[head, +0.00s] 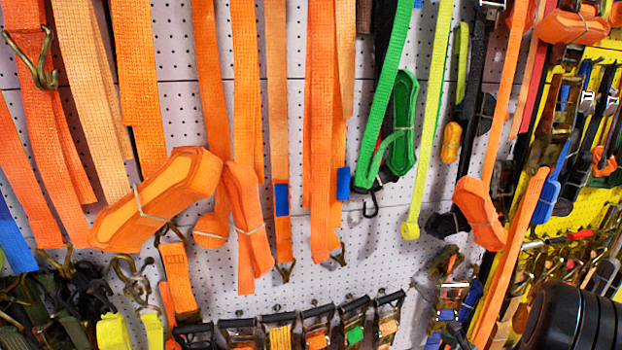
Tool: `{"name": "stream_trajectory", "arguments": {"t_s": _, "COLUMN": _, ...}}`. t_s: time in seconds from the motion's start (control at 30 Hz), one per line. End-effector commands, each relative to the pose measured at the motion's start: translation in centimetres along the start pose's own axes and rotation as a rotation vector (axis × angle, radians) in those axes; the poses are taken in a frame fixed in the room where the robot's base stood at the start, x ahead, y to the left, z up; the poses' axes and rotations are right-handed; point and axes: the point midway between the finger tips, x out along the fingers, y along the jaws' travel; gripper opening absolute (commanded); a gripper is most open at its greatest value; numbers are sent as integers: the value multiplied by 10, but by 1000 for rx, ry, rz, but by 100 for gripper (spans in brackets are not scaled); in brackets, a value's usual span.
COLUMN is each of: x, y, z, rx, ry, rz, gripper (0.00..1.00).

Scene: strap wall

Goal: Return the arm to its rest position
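My gripper is not to be seen in the head view. No fingertips show, so I cannot tell whether it holds anything. A black, rounded, ribbed part (576,318) fills the bottom right corner, cut off by the frame edge. It looks like a piece of my arm, but I cannot be sure. It lies in front of the right end of the strap wall and hides what is behind it.
Orange straps (248,90) hang on a white pegboard (400,245), with a green strap (385,95) and a yellow-green strap (430,120). A row of ratchet buckles (318,325) lines the bottom. A yellow board (598,200) with tools stands at right.

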Motion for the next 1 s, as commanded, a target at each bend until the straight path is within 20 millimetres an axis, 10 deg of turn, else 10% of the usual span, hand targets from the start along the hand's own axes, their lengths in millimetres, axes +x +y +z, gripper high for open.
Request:
{"name": "stream_trajectory", "arguments": {"t_s": 0.4, "x": -99, "y": 104, "z": 131, "rx": -1218, "ry": 89, "rz": 772, "gripper": 100}}
{"name": "stream_trajectory", "arguments": {"t_s": 0.7, "x": -186, "y": 104, "z": 228, "rx": -2054, "ry": 250, "rz": 1030, "gripper": 100}}
{"name": "stream_trajectory", "arguments": {"t_s": 1.0, "x": -212, "y": 115, "z": 298, "rx": -2315, "ry": 240, "rz": 923, "gripper": 100}}
